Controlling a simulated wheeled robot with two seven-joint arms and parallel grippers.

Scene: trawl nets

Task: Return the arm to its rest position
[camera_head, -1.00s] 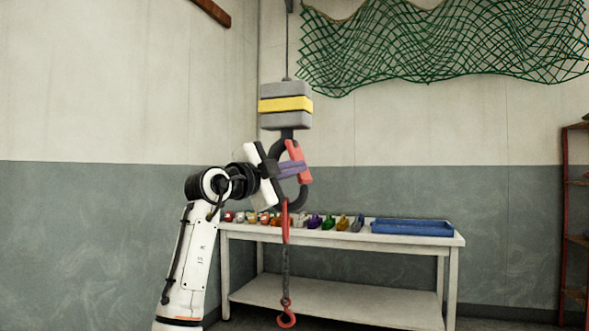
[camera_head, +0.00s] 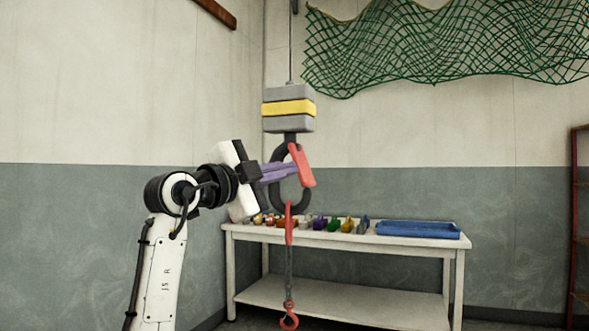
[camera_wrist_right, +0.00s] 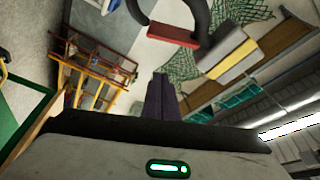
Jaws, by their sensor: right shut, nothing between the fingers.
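My right gripper (camera_head: 292,171) has purple fingers, shut and empty. In the head view the fingertips overlap the black crane hook (camera_head: 283,206) beside its red latch (camera_head: 302,165); I cannot tell the depth gap. The hook hangs under a grey and yellow block (camera_head: 288,108). A chain sling (camera_head: 289,262) with red end fittings hangs from the hook. In the right wrist view the fingers (camera_wrist_right: 160,90) lie together, with the red latch (camera_wrist_right: 173,36) apart beyond them. My left gripper is in neither view.
A white table (camera_head: 240,231) stands behind, with a row of small coloured shackles (camera_head: 334,224) and a blue tray (camera_head: 418,229). A green net (camera_head: 430,50) hangs on the wall. A red shelf rack (camera_head: 575,220) stands at the right edge. Open air lies left of my arm.

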